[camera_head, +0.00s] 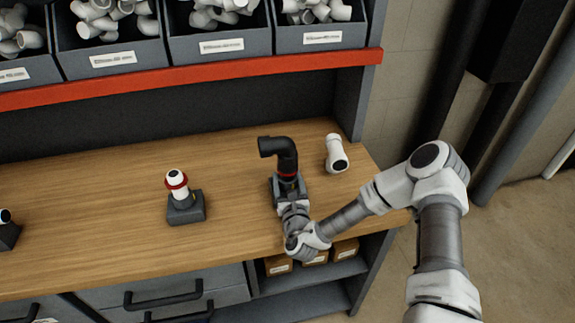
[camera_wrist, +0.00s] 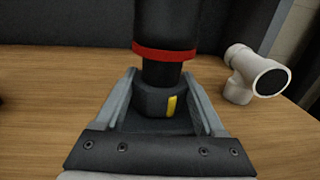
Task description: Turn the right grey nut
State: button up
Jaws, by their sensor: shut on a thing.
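The grey nut (camera_wrist: 164,102) sits low on an upright black pipe fitting, below a red ring (camera_wrist: 164,53). It is dark grey with a yellow mark facing me. My gripper (camera_wrist: 165,100) is shut on it, one finger on each side. In the head view, my gripper (camera_head: 288,188) reaches the fitting's base from the front. The black elbow pipe (camera_head: 280,152) rises above it and bends left. My gripper hides most of the nut and base in the head view.
A white pipe fitting (camera_head: 336,154) lies right of the black pipe; it also shows in the wrist view (camera_wrist: 254,75). A white fitting with a red ring stands on a dark block (camera_head: 186,207) to the left. A red-edged shelf (camera_head: 200,75) with grey bins hangs behind.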

jog(key=shift+r+m+h+p, duration=0.2)
jog(key=shift+m+h+p, duration=1.4)
jog(key=shift+h+p, duration=1.3)
jog(key=shift+w+p, duration=0.1)
jog(key=shift+p, duration=0.65)
jog(key=o, duration=1.3)
jog(key=shift+f, duration=0.1)
jog(key=shift+o, duration=0.2)
jog(key=shift+s, duration=0.2)
